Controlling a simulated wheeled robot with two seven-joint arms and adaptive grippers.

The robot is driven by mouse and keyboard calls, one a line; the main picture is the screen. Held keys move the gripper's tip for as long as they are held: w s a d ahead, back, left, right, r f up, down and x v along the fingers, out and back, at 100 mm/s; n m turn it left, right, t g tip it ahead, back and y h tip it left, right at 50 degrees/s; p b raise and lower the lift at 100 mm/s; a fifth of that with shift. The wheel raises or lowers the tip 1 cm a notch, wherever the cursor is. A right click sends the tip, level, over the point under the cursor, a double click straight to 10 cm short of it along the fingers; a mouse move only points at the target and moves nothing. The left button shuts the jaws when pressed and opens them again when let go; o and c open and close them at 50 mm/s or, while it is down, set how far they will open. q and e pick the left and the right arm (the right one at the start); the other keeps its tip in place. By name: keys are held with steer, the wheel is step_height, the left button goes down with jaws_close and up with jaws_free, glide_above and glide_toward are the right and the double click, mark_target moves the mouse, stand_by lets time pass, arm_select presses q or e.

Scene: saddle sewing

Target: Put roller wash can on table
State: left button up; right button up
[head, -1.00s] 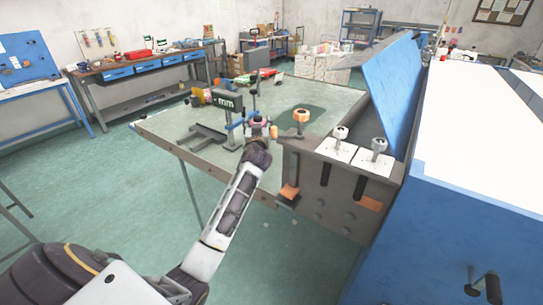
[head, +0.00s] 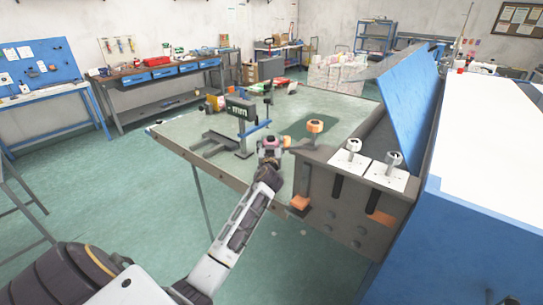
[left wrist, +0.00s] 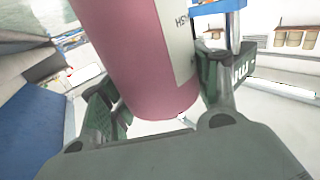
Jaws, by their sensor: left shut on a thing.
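The roller wash can (left wrist: 150,55) is a pink cylinder with a white label, seen large in the left wrist view. My left gripper (left wrist: 160,108) is shut on it, one finger on each side. In the head view my left gripper (head: 270,163) reaches to the near edge of the green-topped table (head: 345,102). The small pinkish can top (head: 269,143) shows there. I cannot tell whether the can touches the table. My right gripper is not in view.
A grey stand with a "mm" display (head: 240,110) is on the table close to the can. Small items sit farther back.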

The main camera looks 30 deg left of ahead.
arm_select(q)
steer(key=shift+f, duration=0.5)
steer(key=shift+f, duration=1.9)
steer(key=shift+f, duration=0.1)
steer(key=o, duration=1.3)
